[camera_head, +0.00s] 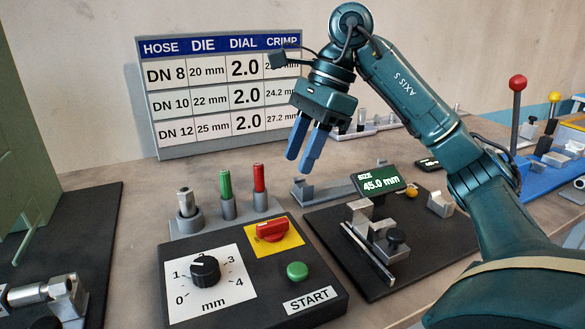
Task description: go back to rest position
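My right arm comes in from the lower right and bends over the bench. My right gripper (299,164) hangs in the air with its two blue fingers pointing down, above the back of the bench and in front of the chart's right part. The fingers stand a little apart, with nothing between them. My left gripper is not in view.
A control box with a dial (205,270), red switch (271,231) and green button (297,271) stands in front. A gauge with a 45.0 mm display (377,180) is to its right. The chart (222,89) stands behind. Levers (516,95) are at the right.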

